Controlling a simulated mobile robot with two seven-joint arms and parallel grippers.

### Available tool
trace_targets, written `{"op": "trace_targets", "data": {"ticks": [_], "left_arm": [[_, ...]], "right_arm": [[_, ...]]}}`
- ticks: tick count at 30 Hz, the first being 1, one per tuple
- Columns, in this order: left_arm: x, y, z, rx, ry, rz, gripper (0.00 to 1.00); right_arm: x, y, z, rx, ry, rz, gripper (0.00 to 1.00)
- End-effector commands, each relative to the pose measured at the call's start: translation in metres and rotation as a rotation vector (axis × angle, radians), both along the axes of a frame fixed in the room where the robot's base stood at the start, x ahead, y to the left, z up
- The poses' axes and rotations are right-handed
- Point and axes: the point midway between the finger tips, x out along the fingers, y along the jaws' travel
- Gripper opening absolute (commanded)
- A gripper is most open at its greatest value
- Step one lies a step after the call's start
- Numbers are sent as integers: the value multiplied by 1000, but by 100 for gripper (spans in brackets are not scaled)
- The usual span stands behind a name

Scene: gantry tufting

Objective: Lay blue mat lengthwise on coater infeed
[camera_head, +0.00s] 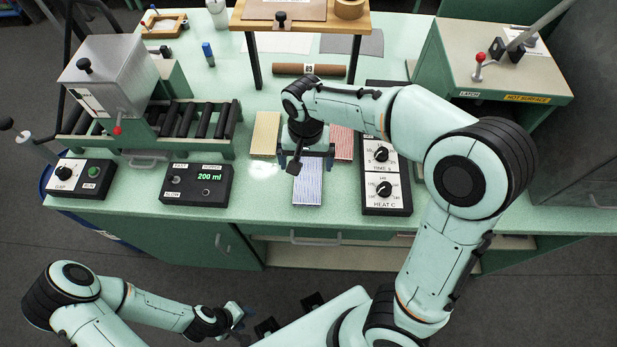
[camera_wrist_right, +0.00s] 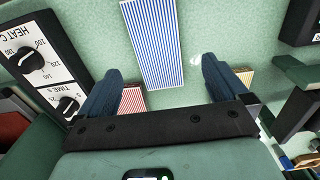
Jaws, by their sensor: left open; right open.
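The blue mat, striped blue and white (camera_head: 307,185), lies flat near the table's front edge. It also fills the top middle of the right wrist view (camera_wrist_right: 155,40). My right gripper (camera_head: 306,158) is over its far end, and its two open fingers (camera_wrist_right: 165,80) appear on either side of the mat with nothing gripped. I cannot tell how high the fingers are. The coater (camera_head: 112,72) is a grey box at left, with dark infeed rollers (camera_head: 205,120) running out to its right; the rollers are bare. My left gripper (camera_head: 235,314) is open and empty, low in front of the table.
A tan mat (camera_head: 265,132) and a red striped mat (camera_head: 342,142) lie beside the right gripper. A 200 ml control box (camera_head: 198,185) sits before the rollers. The heat panel (camera_head: 386,185) is right of the blue mat. A raised wooden shelf (camera_head: 300,22) stands behind.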

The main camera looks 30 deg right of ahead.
Motion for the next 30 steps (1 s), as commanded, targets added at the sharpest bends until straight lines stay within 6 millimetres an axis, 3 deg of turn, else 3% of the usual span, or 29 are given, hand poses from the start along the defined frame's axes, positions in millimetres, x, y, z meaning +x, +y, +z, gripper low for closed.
{"op": "trace_targets", "data": {"ticks": [8, 17, 26, 30], "left_arm": [[-2, 0, -3, -1, 2, -1, 43], [-5, 0, -7, -1, 5, -1, 43], [-5, 0, -8, -1, 5, -1, 43], [-5, 0, -8, -1, 5, -1, 43]], "right_arm": [[0, -1, -24, 0, 1, 1, 100], [-1, -5, -66, -1, 3, 1, 100], [-1, -5, -70, 1, -2, 1, 100], [-1, -5, -70, 1, -2, 1, 58]]}}
